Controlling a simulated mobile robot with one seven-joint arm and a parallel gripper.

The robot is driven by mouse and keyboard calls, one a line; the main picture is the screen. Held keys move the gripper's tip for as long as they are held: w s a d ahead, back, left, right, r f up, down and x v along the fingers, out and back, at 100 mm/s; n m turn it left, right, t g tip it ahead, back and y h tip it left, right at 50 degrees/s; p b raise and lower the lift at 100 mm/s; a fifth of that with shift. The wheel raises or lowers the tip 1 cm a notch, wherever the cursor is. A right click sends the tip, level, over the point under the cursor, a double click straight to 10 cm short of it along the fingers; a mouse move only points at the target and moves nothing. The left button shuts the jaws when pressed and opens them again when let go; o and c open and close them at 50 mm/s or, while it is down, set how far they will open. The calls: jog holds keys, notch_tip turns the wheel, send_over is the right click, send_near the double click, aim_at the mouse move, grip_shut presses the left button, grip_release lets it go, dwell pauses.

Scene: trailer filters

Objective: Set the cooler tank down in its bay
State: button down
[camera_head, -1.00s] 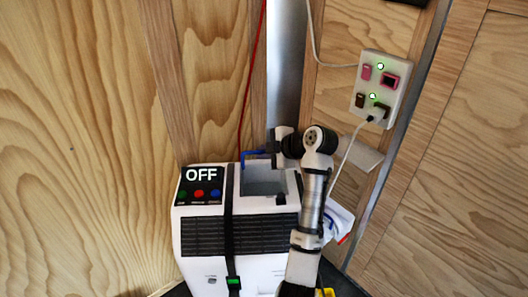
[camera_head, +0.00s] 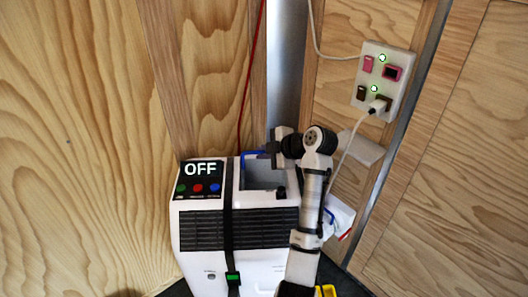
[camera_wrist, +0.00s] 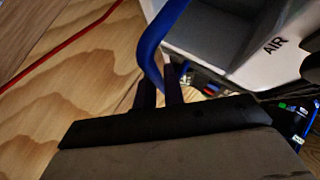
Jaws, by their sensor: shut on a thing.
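The white cooler (camera_head: 255,262) stands upright against the wood wall in the head view, with an "OFF" panel at its top left. Its square grey-walled bay (camera_head: 264,174) opens at the top. The tank's blue handle (camera_head: 250,153) shows at the back left of this opening, and in the wrist view (camera_wrist: 163,35). My gripper (camera_wrist: 160,92) is shut on the blue handle; in the head view my gripper (camera_head: 268,148) reaches over the bay's back edge from the right. The tank's body is mostly hidden, and I cannot tell how deep it sits.
A black strap (camera_head: 229,225) with a green buckle runs down the cooler's front. A red cord (camera_head: 250,80) hangs behind it. A switch box (camera_head: 384,82) with a white cable is on the wall at right. A white bag (camera_head: 341,217) lies beside my arm.

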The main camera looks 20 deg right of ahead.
jog(key=shift+f+b, duration=1.75)
jog(key=shift+f, duration=0.6)
jog(key=c, duration=1.4)
grip_release()
jog(key=b+v, duration=0.1)
jog(key=v, duration=1.2)
jog(key=shift+s+d+r, duration=0.2)
jog(key=shift+s+r, duration=0.05)
jog(key=shift+r, duration=0.05)
